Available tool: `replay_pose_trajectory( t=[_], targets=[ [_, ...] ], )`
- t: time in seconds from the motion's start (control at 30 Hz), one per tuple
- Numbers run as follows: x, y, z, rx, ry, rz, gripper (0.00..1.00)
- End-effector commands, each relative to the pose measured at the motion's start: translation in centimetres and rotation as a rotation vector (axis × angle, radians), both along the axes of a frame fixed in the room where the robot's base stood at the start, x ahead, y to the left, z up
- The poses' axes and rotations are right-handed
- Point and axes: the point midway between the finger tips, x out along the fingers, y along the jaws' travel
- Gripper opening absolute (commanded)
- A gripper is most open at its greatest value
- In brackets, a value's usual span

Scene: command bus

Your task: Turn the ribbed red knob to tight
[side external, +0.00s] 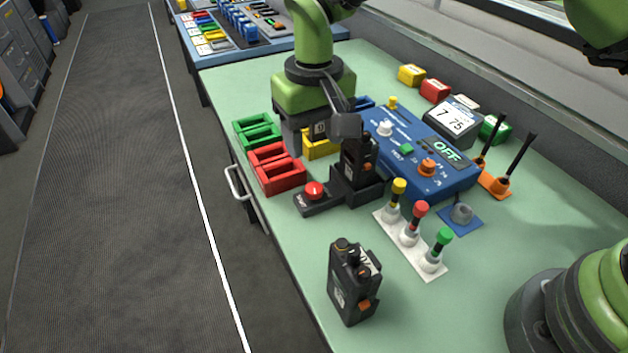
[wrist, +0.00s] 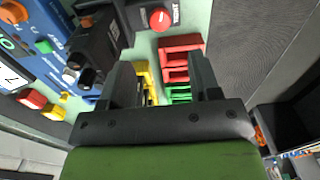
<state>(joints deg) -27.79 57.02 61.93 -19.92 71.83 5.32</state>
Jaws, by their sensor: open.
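The red knob (side external: 314,189) sits on a low black base (side external: 318,204) near the left edge of the green table. It shows a white mark on top. In the wrist view the knob (wrist: 160,19) lies at the top edge, with the lettering TIGHT beside it. Its ribs are too small to make out. My gripper (wrist: 163,78) is open and empty, its two dark fingers spread with coloured bins seen between them.
A black handset (side external: 359,158) stands upright close to the knob; another handset (side external: 353,283) stands nearer the front. Red bins (side external: 279,177), green bins (side external: 257,136) and a blue control box (side external: 440,183) flank the knob. Bare table lies in front of it.

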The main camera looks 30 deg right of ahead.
Motion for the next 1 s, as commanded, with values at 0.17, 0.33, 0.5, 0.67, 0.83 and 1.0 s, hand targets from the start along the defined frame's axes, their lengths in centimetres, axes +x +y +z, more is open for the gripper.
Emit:
replay_pose_trajectory(
  t=[0.17,0.33,0.5,0.67,0.83,1.0],
  targets=[
    [0.0,0.0,0.0,0.0,0.0,0.302,0.57],
    [0.0,0.0,-0.5,-0.001,0.003,0.392,0.57],
    [-0.1,0.0,-3.0,-0.001,0.005,0.393,0.57],
    [-0.1,0.0,-6.1,0.0,0.005,0.392,0.57],
    [-0.1,0.0,-8.7,0.001,0.003,0.391,0.57],
    [0.0,0.0,-9.8,0.002,0.0,0.391,0.57]
  ],
)
